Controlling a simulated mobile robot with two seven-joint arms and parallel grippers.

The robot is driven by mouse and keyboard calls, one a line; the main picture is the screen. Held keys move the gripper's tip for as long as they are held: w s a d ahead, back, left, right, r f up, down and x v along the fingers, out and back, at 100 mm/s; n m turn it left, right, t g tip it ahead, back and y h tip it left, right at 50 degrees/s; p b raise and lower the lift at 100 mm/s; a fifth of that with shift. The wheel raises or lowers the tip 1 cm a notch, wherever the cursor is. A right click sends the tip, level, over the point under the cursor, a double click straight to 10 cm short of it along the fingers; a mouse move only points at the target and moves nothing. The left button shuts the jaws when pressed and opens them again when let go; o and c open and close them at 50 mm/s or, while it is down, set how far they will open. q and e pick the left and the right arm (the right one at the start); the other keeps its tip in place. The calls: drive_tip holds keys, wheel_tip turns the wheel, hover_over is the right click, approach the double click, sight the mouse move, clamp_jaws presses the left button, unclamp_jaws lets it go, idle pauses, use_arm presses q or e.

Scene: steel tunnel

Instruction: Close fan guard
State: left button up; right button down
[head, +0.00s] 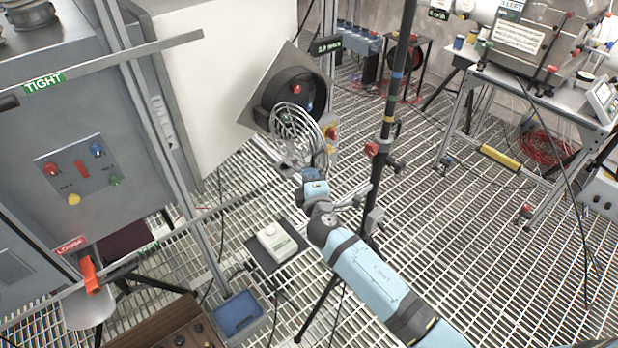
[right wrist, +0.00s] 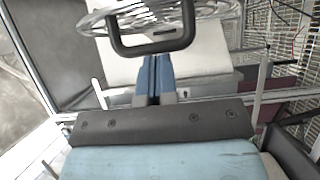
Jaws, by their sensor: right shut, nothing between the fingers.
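The fan guard (head: 296,138) is a round grille of bright wire rings. In the head view it stands swung out at an angle from the dark fan housing (head: 284,84), partly overlapping its lower part. In the right wrist view the guard (right wrist: 205,12) spans the top, with a dark handle loop (right wrist: 154,49) in front of it. My right gripper (head: 311,173) is at the guard's lower edge. Its blue fingers (right wrist: 155,62) are together and empty, with the tips close to the handle; I cannot tell whether they touch it. My left gripper is not in view.
A dark upright pole (head: 388,125) with clamps stands just right of the guard. A large white panel (head: 215,75) is on the left. A white box (head: 276,241) sits on a small stand below. A bench (head: 540,90) stands at the far right.

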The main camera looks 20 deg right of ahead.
drive_tip(key=w+d+n+y, duration=0.3)
drive_tip(key=w+d+y, duration=0.1)
drive_tip(key=d, duration=0.5)
drive_tip(key=shift+d+y, duration=0.35)
drive_tip(key=shift+y, duration=0.15)
drive_tip(key=shift+s, duration=0.1)
